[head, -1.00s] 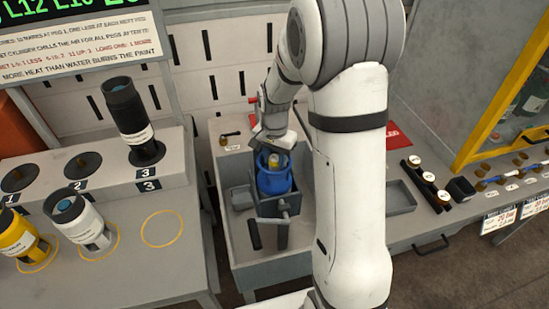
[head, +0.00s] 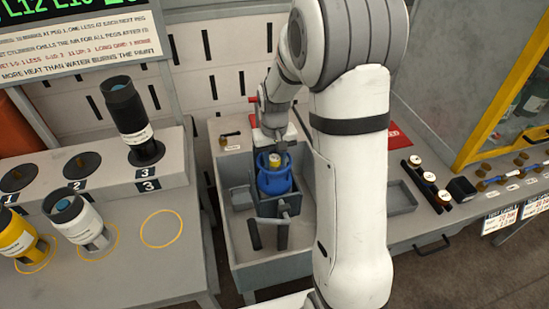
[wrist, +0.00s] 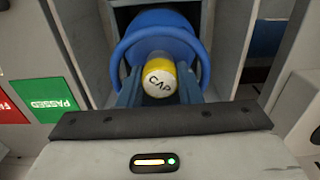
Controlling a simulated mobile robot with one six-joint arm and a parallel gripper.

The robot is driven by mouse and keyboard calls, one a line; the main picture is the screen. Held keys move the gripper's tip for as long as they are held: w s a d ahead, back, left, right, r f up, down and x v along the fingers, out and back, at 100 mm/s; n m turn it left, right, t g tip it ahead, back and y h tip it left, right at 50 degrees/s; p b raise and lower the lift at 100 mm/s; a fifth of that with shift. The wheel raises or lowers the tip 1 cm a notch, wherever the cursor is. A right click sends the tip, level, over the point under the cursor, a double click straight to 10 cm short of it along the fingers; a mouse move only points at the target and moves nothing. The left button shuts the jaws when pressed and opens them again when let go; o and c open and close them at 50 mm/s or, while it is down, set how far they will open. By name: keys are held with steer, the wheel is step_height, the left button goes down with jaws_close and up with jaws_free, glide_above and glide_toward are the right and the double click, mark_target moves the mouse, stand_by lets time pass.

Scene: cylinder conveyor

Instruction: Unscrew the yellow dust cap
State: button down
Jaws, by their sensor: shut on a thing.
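The yellow dust cap (head: 275,161) sits on top of the blue cylinder (head: 274,183), inside its blue collar. In the wrist view the cap (wrist: 159,80) has a pale end face marked "CAP", with the blue collar (wrist: 128,40) around it. My gripper (wrist: 160,90) has a finger on each side of the cap and is shut on it. In the head view my gripper (head: 275,141) comes from behind the cylinder. The cylinder stands upright in a dark vise-like holder (head: 281,206) in a grey sink. The cap's threads are hidden.
The grey sink (head: 262,272) surrounds the holder. On the left bench, a black cylinder (head: 128,115) stands at peg 3, with white (head: 80,220) and yellow (head: 20,238) cylinders in front. A small grey tray (head: 399,196) and black-and-white knobs (head: 429,176) lie right.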

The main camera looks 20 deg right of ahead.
steer(key=shift+n, duration=1.4)
steer(key=n, duration=0.4)
steer(key=shift+n, duration=1)
steer(key=n, duration=0.4)
steer(key=shift+n+b, duration=0.3)
steer(key=shift+n, duration=0.7)
